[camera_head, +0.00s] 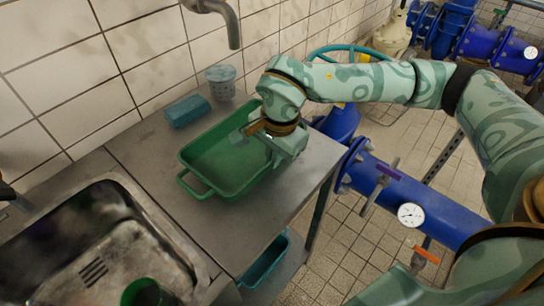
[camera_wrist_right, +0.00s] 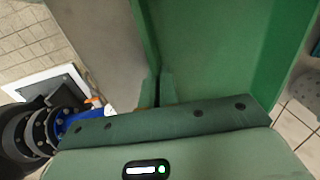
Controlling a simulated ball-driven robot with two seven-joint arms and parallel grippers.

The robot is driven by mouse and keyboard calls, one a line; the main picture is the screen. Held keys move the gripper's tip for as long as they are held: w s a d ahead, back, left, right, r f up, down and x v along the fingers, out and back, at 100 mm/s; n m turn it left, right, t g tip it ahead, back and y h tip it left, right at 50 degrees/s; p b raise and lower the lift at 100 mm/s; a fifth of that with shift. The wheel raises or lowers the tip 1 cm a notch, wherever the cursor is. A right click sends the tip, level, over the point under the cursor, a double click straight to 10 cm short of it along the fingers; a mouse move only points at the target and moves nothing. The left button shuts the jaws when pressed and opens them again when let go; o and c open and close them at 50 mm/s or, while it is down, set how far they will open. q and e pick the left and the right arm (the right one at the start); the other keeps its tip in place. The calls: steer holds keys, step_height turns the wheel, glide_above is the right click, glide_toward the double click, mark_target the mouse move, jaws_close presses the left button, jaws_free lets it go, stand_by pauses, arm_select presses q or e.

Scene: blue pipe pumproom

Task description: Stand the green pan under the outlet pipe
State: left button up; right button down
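The green pan (camera_head: 215,165) is a rectangular open tray with a loop handle at its near left end. It sits upright, apparently on the metal counter. The grey outlet pipe (camera_head: 232,30) comes from the wall at the top and bends down, above and behind the pan; I cannot tell if they line up. My right gripper (camera_head: 262,138) is at the pan's far right side. In the right wrist view its fingers (camera_wrist_right: 160,90) are close together on the wall of the pan (camera_wrist_right: 215,50). My left gripper is not in view.
A teal sponge-like block (camera_head: 188,110) and a grey-blue perforated cup (camera_head: 221,82) stand by the tiled wall behind the pan. A sink (camera_head: 110,240) lies at left. Blue pipes (camera_head: 420,205) with a gauge run right of the counter (camera_head: 150,150). A teal bin (camera_head: 264,262) sits below.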

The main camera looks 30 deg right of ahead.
steer(key=shift+r, duration=0.15)
steer(key=c, duration=2.1)
jaws_free()
steer(key=shift+f, duration=0.2)
steer(key=o, duration=0.4)
steer(key=shift+s, duration=0.1)
